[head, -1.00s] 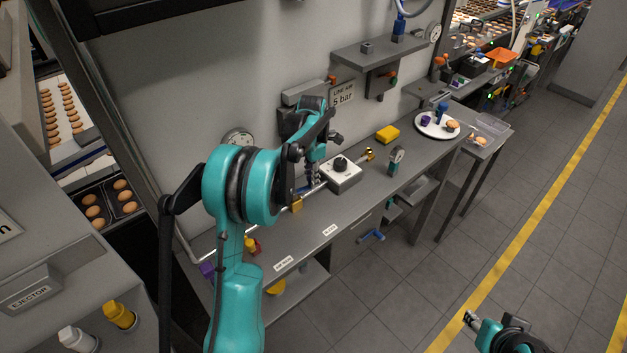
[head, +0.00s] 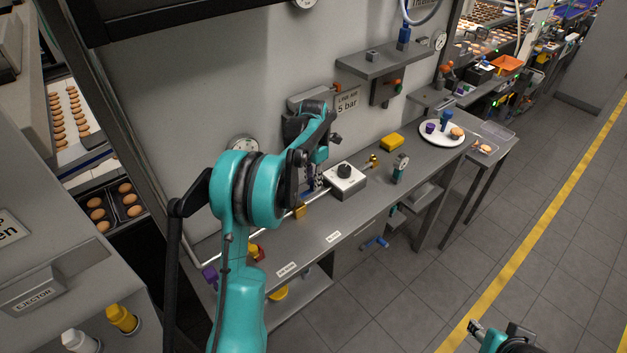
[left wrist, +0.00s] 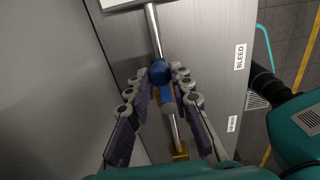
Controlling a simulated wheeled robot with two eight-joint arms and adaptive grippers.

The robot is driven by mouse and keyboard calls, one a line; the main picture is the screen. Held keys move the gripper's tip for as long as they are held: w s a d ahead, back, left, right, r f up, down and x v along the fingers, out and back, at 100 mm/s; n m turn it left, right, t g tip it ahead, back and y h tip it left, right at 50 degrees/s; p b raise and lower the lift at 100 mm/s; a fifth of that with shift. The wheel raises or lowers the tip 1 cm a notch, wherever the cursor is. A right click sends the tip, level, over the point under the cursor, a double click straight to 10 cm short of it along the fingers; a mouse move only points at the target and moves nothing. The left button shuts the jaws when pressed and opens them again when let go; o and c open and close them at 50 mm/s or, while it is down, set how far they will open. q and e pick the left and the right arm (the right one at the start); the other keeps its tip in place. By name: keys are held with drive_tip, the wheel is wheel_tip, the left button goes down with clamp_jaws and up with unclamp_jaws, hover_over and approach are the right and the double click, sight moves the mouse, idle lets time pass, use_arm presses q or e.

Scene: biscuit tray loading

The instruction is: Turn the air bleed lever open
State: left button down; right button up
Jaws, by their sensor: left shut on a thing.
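The air bleed lever (left wrist: 159,73) has a blue rounded end and stands over a thin metal pipe (left wrist: 153,32) in the left wrist view. A blue and grey part (left wrist: 167,98) lies just below it along the pipe. My left gripper (left wrist: 162,80) is shut on the lever, one jointed finger on each side. In the head view my left gripper (head: 311,181) reaches down to the pipe beside a white box with a black knob (head: 345,181); the lever is mostly hidden there. My right gripper (head: 474,327) is at the bottom right over the floor, its jaws unclear.
A brass block (head: 300,211) sits on the pipe. A "BLEED" label (left wrist: 240,57) is on the bench. A small gauge (head: 400,165), a yellow block (head: 391,142) and a white plate (head: 428,135) stand to the right. The bench's front strip is mostly clear.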

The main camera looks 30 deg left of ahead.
use_arm(q)
drive_tip(key=c, duration=1.3)
unclamp_jaws()
wheel_tip(320, 180, up, 12)
